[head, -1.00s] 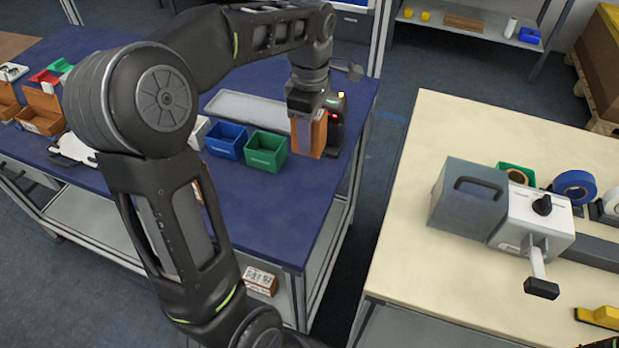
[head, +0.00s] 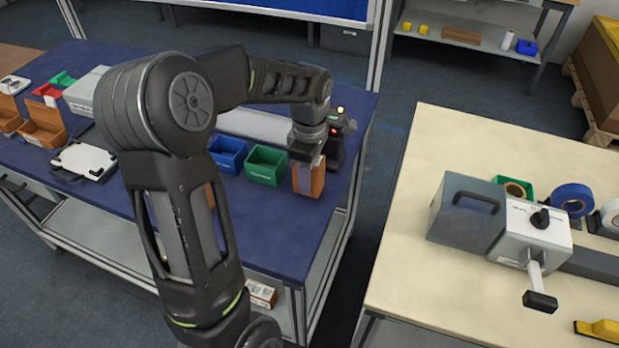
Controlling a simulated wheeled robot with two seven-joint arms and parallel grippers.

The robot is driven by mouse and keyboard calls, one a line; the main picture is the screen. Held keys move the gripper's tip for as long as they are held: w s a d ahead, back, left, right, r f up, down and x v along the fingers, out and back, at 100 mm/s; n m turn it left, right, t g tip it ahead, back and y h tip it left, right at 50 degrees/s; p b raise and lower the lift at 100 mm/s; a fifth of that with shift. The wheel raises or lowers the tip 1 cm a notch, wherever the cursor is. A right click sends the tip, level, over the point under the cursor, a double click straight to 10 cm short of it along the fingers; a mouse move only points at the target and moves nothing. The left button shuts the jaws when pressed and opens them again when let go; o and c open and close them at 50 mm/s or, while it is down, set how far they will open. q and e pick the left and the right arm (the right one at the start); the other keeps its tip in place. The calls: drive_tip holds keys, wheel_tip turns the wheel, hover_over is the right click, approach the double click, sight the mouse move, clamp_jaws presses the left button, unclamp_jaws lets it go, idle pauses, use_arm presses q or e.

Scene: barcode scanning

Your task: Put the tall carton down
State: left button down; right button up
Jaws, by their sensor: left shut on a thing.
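The tall carton (head: 314,181) is orange-brown with a paler left face. It is upright near the right end of the blue table (head: 268,222). My left gripper (head: 306,160) comes down on it from above and is shut on its upper part. I cannot tell whether the carton's base touches the table. My right gripper is not in view.
A black scanner (head: 336,145) with a red light stands just behind the carton. A green bin (head: 266,165) and a blue bin (head: 228,153) are to its left. The blue tabletop in front of the carton is clear. A cream table (head: 410,240) stands to the right.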

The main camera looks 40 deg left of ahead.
use_arm(q)
drive_tip(key=shift+f, duration=0.7)
drive_tip(key=shift+f, duration=0.1)
drive_tip(key=shift+f, duration=0.15)
drive_tip(key=c, duration=0.8)
unclamp_jaws()
drive_tip(key=shift+o, duration=0.2)
drive_tip(key=shift+r, duration=0.2)
wheel_tip(320, 180, up, 12)
drive_tip(key=shift+r+b, duration=0.1)
drive_tip(key=shift+b, duration=0.25)
